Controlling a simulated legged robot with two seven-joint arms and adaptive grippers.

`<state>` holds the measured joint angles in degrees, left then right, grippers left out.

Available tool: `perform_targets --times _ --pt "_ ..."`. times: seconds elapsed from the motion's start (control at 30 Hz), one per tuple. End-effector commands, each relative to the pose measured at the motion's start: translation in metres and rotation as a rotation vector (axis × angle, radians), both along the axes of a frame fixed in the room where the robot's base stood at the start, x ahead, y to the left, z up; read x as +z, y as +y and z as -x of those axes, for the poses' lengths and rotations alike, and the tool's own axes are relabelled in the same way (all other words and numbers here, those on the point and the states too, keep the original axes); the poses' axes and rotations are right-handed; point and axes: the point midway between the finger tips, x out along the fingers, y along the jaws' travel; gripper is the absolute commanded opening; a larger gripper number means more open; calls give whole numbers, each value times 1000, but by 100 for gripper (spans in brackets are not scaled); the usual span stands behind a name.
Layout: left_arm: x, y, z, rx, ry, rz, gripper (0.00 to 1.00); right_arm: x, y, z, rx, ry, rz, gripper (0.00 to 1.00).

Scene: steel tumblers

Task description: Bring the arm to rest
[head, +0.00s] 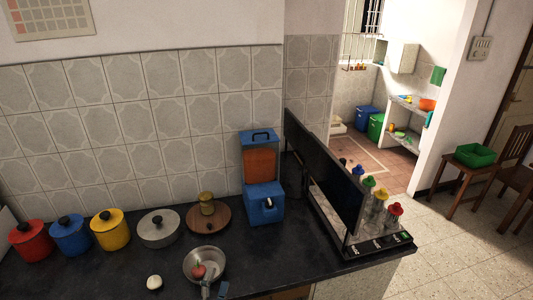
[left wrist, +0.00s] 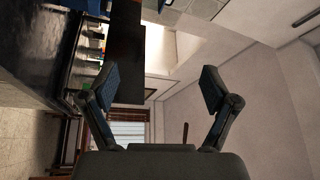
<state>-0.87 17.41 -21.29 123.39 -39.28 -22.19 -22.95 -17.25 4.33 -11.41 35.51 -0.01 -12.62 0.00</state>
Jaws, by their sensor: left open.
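My left gripper (left wrist: 160,90) shows in the left wrist view with its two dark fingers spread wide apart. Nothing is between the fingers, and the view past them is of a wall, ceiling and part of the room, turned on its side. In the head view, only small grey pieces show at the bottom edge by the steel pan (head: 219,259); I cannot tell clearly which belong to the gripper. The pan holds a red round item. My right gripper is in neither view.
The dark counter (head: 110,280) carries red (head: 31,243), blue (head: 70,237) and yellow (head: 110,232) pots, a lidded grey pot (head: 159,230), a round wooden board (head: 224,226), a blue dispenser (head: 264,205), a black panel (head: 330,170) and several colour-topped bottles (head: 379,206).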

Motion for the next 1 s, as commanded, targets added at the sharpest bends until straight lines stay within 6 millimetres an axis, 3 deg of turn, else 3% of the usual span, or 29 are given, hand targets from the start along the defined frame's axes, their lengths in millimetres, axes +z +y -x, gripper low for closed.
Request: perform_targets --times 0.03,0.1,0.2,0.3,0.5,0.73,1.0 --pt "-35 23 13 84 167 148 87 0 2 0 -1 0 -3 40" --pt "-82 48 37 197 387 329 87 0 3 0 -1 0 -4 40" --pt "-140 68 83 337 658 529 87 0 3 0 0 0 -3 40" --pt "-178 76 127 443 858 660 87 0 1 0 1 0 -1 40" --pt "-221 76 203 602 1153 821 87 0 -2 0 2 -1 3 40" --pt "-242 69 282 751 1421 930 87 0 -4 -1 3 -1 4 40" --pt "-328 66 271 775 1461 915 87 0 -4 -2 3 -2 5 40"
